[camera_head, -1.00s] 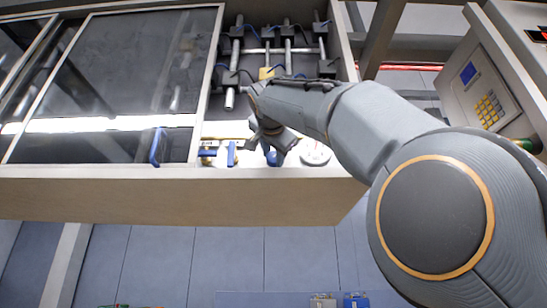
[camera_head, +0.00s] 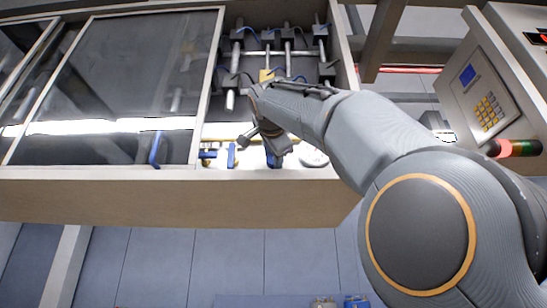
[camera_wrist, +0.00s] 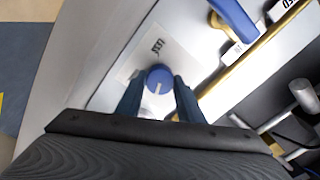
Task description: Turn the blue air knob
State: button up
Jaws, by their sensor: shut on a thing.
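The blue air knob (camera_wrist: 159,79) is a round blue knob with a pale line on its face, set on a white labelled plate (camera_wrist: 178,57) in the wrist view. My gripper (camera_wrist: 160,92) is shut on the knob, one finger on each side of it. The wrist hides part of the knob there.
A blue lever handle (camera_wrist: 233,18) on a brass pipe stands beside the plate; it also shows left of my gripper in the head view (camera_head: 231,156). A blue door handle (camera_head: 155,149) is further left. A round white gauge (camera_head: 313,157) is close on the right.

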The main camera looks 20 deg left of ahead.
jog(key=o, duration=1.1)
jog(key=shift+c, duration=0.2)
jog(key=shift+s, duration=0.1)
jog(key=b+v, duration=0.3)
jog(key=v, duration=0.3)
jog(key=shift+s+f+b, duration=0.1)
jog(key=shift+s+b, duration=0.15)
jog(key=shift+b, duration=0.15)
jog(key=shift+s+d, duration=0.15)
jog(key=shift+s, duration=0.45)
